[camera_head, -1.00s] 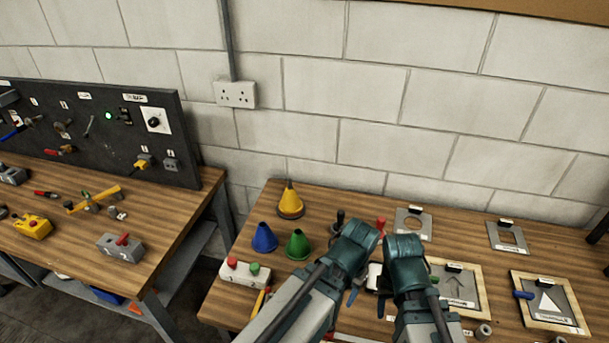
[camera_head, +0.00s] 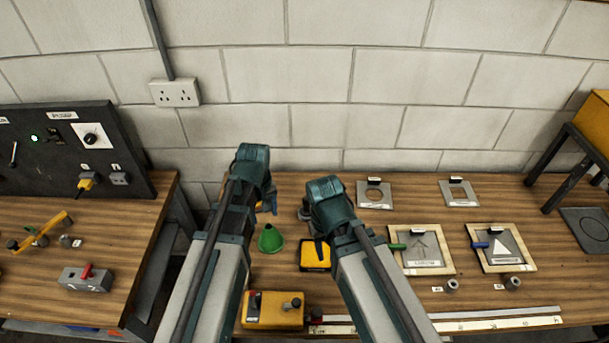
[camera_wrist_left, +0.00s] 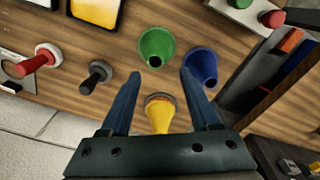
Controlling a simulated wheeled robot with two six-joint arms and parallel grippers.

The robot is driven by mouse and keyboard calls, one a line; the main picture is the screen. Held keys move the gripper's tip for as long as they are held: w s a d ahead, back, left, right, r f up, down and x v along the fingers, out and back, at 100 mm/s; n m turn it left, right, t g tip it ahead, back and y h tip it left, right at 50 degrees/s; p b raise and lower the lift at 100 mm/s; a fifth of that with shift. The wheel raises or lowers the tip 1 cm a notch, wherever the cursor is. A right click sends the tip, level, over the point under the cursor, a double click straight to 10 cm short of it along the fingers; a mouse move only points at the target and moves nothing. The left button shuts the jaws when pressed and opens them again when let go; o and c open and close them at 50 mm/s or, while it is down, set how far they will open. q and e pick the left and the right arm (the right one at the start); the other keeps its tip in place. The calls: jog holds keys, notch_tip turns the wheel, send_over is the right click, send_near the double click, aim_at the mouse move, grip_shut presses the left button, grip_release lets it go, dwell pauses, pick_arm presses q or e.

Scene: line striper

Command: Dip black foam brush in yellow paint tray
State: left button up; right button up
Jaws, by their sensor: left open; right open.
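The yellow paint tray (camera_head: 315,257), yellow with a black rim, lies on the right-hand bench beneath my right gripper; its edge shows in the left wrist view (camera_wrist_left: 97,10). A black round-knobbed tool (camera_wrist_left: 97,75), likely the black foam brush, stands on the bench left of my left gripper (camera_wrist_left: 160,72) in that view. In the head view my arms hide it. My left gripper (camera_head: 266,206) is open and empty, its fingers above and either side of a yellow cone (camera_wrist_left: 158,115), apart from the brush. My right gripper (camera_head: 318,238) is open; its fingers are mostly hidden.
Green (camera_head: 271,239) and blue (camera_wrist_left: 201,65) cones stand near the left gripper. A red-knobbed tool (camera_wrist_left: 40,57) stands beside the black one. A yellow control box (camera_head: 274,310) is at the front; framed stencils (camera_head: 421,250) lie right. The wall closes the back.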

pick_arm(q)
jog(key=w+d+n, duration=0.4)
jog(key=w+n, duration=0.1)
jog(key=w, duration=0.2)
jog(key=n, duration=0.8)
send_over(306, 198)
jog(key=shift+w+d+r, duration=0.1)
jog(key=shift+w+r, duration=0.05)
jog(key=shift+r, duration=0.1)
pick_arm(e)
jog(key=shift+r, duration=0.25)
pick_arm(q)
jog(key=shift+f, duration=0.2)
pick_arm(e)
jog(key=shift+f, duration=0.15)
pick_arm(q)
notch_tip(306, 198, down, 10)
jog(key=b, duration=0.9)
jog(key=shift+r+b, duration=0.15)
jog(key=shift+b, duration=0.25)
pick_arm(e)
notch_tip(306, 198, down, 10)
jog(key=shift+r, duration=0.1)
pick_arm(q)
grip_shut()
pick_arm(e)
jog(key=shift+r, duration=0.1)
